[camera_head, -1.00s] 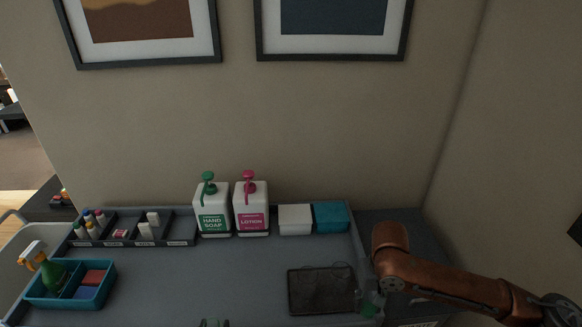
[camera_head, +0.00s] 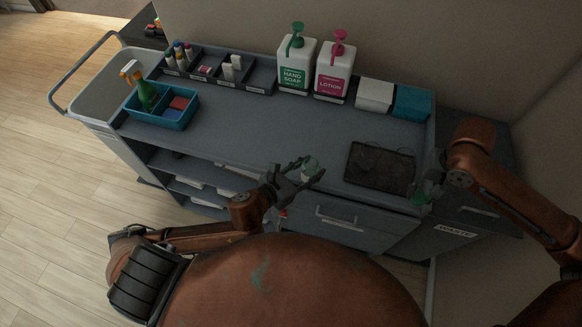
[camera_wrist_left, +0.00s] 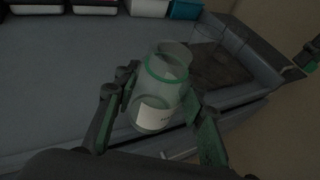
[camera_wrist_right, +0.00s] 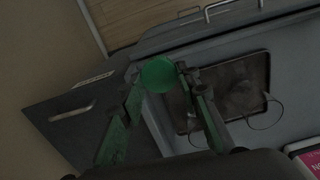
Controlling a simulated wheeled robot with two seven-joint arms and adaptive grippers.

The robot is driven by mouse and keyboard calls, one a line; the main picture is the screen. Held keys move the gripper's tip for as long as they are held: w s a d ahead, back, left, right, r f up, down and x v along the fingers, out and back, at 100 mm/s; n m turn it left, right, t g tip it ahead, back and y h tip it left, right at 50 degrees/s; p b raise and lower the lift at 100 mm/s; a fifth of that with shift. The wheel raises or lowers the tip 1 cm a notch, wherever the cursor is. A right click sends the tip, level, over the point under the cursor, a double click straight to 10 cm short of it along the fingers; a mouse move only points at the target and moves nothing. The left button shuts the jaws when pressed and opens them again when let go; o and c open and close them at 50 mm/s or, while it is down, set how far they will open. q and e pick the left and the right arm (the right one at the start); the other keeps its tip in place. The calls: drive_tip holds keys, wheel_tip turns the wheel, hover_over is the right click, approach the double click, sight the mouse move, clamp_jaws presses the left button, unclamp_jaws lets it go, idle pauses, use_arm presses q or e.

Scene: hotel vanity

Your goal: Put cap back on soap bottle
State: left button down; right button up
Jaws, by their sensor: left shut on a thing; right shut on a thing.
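The soap bottle (camera_head: 311,168) is small and clear, with a green ring at its open neck and a white label. It also shows in the left wrist view (camera_wrist_left: 164,92). My left gripper (camera_head: 299,172) is shut on the bottle's sides and holds it, slightly tilted, at the cart's front edge. The round green cap (camera_wrist_right: 158,75) is between the fingertips of my right gripper (camera_wrist_right: 160,79), which is shut on it. In the head view, the cap (camera_head: 418,199) is near the cart's right front corner, well apart from and right of the bottle.
A dark mesh tray (camera_head: 380,168) lies on the cart top between the grippers. Hand soap (camera_head: 296,65) and lotion (camera_head: 334,68) dispensers, a white box (camera_head: 374,95) and a teal box (camera_head: 411,102) line the back. A teal caddy (camera_head: 180,118) stands left. The middle top is clear.

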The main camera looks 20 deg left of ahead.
use_arm(q)
drive_tip(key=w+d+m+g+h, duration=0.1)
drive_tip(key=w+d+m+h, duration=0.1)
drive_tip(key=d, duration=0.3)
drive_tip(key=shift+w+d+r+m+g+h, duration=0.2)
drive_tip(key=shift+d+m+g+h, duration=0.1)
drive_tip(key=shift+m+g+h, duration=0.1)
use_arm(e)
drive_tip(key=w+a+r+n, duration=0.1)
drive_tip(key=a+r, duration=0.3)
drive_tip(key=a, duration=0.9)
drive_tip(key=w+a+r+n, duration=0.1)
drive_tip(key=a+r+n, duration=0.3)
drive_tip(key=a, duration=1)
drive_tip(key=shift+w+r+n, duration=0.3)
drive_tip(key=shift+w+r, duration=0.05)
drive_tip(key=shift+r, duration=0.3)
drive_tip(key=shift+d, duration=0.1)
drive_tip(key=shift+f, duration=2.05)
drive_tip(key=shift+s, duration=0.1)
drive_tip(key=shift+f, duration=0.85)
